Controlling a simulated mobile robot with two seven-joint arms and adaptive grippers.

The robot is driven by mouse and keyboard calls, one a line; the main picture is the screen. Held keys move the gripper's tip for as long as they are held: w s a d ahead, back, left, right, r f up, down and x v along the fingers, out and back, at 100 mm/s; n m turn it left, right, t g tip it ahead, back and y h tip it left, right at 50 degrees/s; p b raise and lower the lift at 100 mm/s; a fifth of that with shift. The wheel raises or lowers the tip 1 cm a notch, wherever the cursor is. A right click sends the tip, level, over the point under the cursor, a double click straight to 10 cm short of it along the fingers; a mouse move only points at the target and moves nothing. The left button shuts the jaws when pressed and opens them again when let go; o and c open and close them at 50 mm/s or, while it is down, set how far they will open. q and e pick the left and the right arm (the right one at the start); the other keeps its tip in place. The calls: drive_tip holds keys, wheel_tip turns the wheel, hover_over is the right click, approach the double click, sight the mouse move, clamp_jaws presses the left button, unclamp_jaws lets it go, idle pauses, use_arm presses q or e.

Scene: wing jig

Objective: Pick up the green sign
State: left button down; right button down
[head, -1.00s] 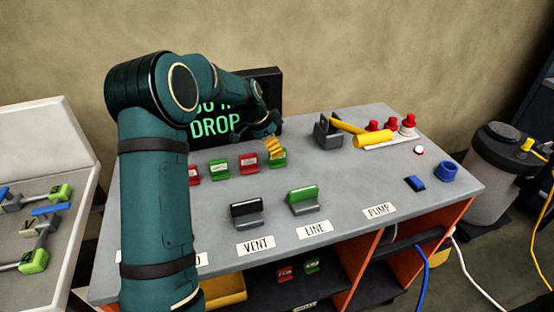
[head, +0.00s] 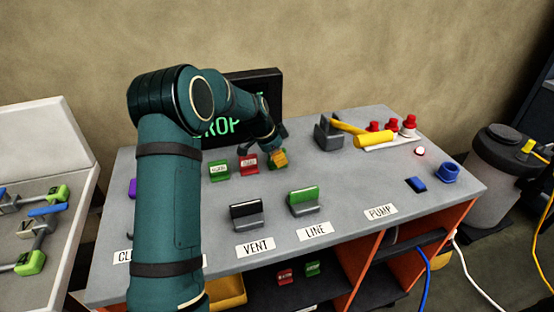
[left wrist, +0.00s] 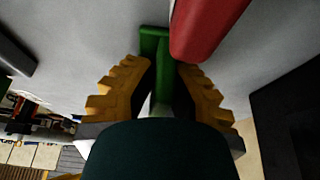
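A green sign (head: 272,166) stands at the back of the grey bench, right of a red sign (head: 249,164). My left gripper (head: 279,157) is over this green sign and partly hides it. In the left wrist view, the yellow fingers of the gripper (left wrist: 164,80) are spread, with the green sign (left wrist: 155,45) between them. I cannot tell whether either finger touches it. The red sign (left wrist: 205,25) is close beside the right finger. Another green sign (head: 219,170) stands farther left. My right gripper is not in view.
A black holder (head: 246,214) stands behind the VENT label, and a holder with a green top (head: 304,202) behind LINE. A dark display (head: 262,88) is behind my arm. A grey block with a yellow handle (head: 375,139) and red-topped parts are at the back right.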

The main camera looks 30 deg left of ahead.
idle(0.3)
use_arm(q)
wheel_tip(320, 180, up, 10)
drive_tip(key=shift+f+p, duration=0.25)
drive_tip(key=shift+p, duration=0.75)
drive_tip(key=shift+r, duration=0.25)
drive_tip(key=shift+f, duration=0.1)
